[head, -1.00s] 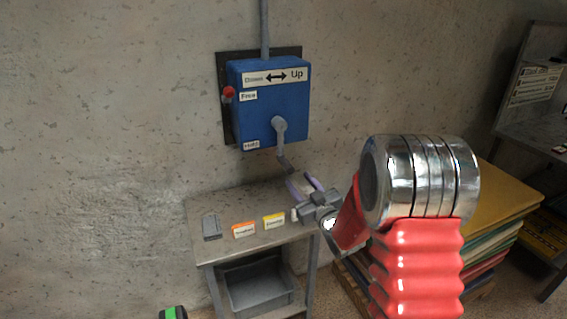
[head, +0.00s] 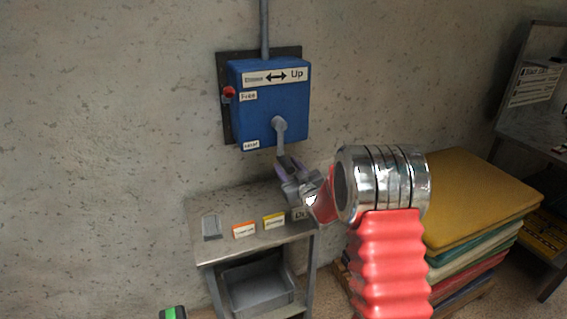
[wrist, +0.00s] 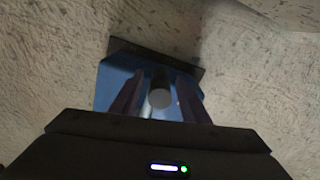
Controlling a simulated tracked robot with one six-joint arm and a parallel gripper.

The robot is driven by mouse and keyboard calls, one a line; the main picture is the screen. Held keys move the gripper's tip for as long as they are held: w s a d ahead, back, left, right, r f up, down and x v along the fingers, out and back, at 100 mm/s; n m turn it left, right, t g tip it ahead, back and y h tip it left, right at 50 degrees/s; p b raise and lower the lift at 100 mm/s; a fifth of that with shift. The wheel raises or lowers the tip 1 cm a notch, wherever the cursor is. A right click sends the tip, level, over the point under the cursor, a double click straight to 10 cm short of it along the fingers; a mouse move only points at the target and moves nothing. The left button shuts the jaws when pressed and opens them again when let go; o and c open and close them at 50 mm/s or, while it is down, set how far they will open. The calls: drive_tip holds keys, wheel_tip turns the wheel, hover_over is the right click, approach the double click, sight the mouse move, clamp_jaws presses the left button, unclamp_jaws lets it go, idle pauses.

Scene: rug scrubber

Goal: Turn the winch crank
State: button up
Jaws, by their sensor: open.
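The winch is a blue box (head: 270,105) on the wall, with a label reading "Up" beside a double arrow. Its grey crank (head: 280,128) hangs down from the lower front of the box. My gripper (head: 288,163) is at the crank's lower end with its purple fingers open. In the wrist view, the crank handle's round grey end (wrist: 160,98) shows between the two fingers of my gripper (wrist: 160,82), with gaps on both sides. The blue box also shows behind it in the wrist view (wrist: 112,85). In the head view my fingers partly hide the handle.
A red-knobbed lever (head: 229,92) is on the box's left side, by labels including "Free". Below stands a metal table (head: 240,250) with orange and yellow labels and a grey bin (head: 258,285). Stacked folded mats (head: 480,205) stand at right.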

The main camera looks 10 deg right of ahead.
drive_tip(key=shift+w+a, duration=0.2)
drive_tip(key=shift+w, duration=0.65)
drive_tip(key=shift+w+a, duration=0.15)
drive_tip(key=shift+w, duration=0.7)
clamp_jaws()
